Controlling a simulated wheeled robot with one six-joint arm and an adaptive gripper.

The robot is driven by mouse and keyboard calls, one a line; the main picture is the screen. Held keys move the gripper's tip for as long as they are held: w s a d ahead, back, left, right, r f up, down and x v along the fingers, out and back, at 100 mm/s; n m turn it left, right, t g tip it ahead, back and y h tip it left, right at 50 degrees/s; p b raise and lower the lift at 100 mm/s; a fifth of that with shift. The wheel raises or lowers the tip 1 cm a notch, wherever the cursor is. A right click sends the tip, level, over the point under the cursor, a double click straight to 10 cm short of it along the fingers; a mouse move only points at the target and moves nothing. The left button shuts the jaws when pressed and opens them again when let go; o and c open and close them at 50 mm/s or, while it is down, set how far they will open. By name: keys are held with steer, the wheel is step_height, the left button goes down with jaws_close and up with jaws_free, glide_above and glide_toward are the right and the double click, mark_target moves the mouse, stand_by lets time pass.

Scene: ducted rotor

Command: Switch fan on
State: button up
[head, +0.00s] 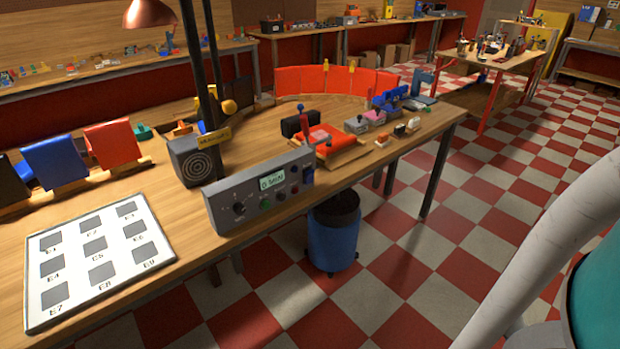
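A grey control box (262,192) stands near the front edge of the long wooden bench. Its face carries a small lit display (271,182), a dark knob (239,208), several small coloured buttons and a dark blue switch-like part (308,176) at the right end. I cannot tell the switch's position, and the labels are too small to read. No fan or ducted rotor can be clearly made out.
A white board of grey squares (35,310) lies left of the box. Behind are a speaker-like box (196,160) and dark posts. An orange-red tray (335,146) and small devices sit to the right. A blue bin (333,238) stands below the bench edge. Checkered floor in front is open.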

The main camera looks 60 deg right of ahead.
jaws_close()
stand_by(1.0)
